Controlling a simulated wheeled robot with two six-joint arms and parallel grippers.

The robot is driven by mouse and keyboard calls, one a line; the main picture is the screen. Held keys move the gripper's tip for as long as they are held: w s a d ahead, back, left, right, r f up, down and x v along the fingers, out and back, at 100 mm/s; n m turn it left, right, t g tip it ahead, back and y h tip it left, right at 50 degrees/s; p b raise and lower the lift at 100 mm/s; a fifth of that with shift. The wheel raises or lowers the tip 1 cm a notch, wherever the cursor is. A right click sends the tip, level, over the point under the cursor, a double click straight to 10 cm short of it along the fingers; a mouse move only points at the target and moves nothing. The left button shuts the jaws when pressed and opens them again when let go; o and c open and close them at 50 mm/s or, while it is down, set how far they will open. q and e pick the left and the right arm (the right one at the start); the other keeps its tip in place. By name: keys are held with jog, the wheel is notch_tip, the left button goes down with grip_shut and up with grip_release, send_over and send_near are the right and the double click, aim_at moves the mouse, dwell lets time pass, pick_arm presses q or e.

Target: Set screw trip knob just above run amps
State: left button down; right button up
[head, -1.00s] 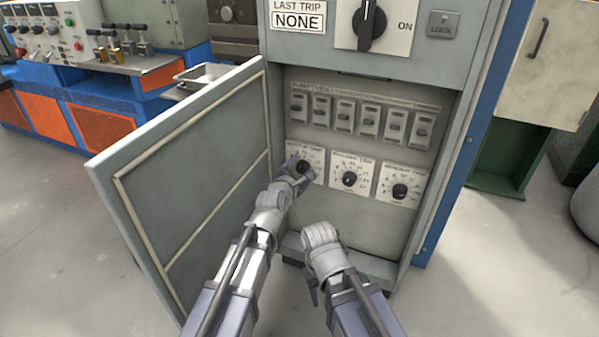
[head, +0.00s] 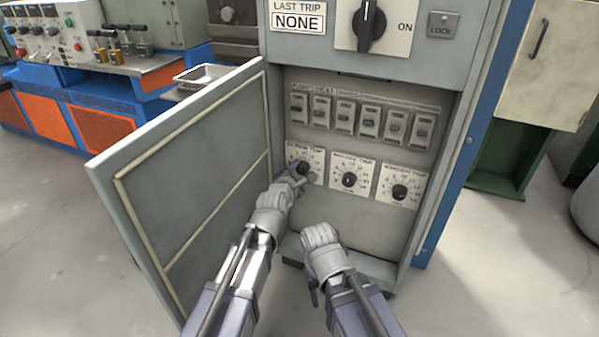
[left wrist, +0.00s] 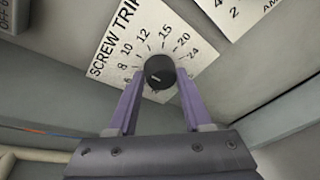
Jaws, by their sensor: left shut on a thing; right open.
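The screw trip knob (left wrist: 160,72) is round and black, on a white dial plate (left wrist: 128,45) marked SCREW TRIP with numbers up to 24. In the head view the knob (head: 302,168) is the leftmost of three in a row. My left gripper (left wrist: 158,88) is shut on the knob, one purple finger on each side. A short light mark on the knob seems to lie toward the low numbers by 6; the exact setting is unclear. My right gripper (head: 313,290) is open, low in front of the cabinet, away from the knobs. No run amps reading is legible.
Two more dials (head: 349,179) (head: 400,191) sit to the right, under a row of several switches (head: 345,116). The cabinet door (head: 195,180) stands open on the left, beside my left arm. A main switch (head: 369,25) is above.

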pick_arm(q)
jog(key=shift+s+d+f+m+t+y+b, duration=0.1)
jog(key=shift+m+t+y+b, duration=0.3)
jog(key=shift+m, duration=0.6)
jog(key=shift+m+t+y+b, duration=0.25)
jog(key=shift+m+b, duration=0.25)
jog(key=shift+m, duration=0.5)
jog(key=shift+c, duration=1.6)
grip_release()
jog(key=shift+s, duration=0.1)
jog(key=p+v, duration=0.1)
jog(key=v, duration=0.6)
jog(key=shift+s, duration=0.3)
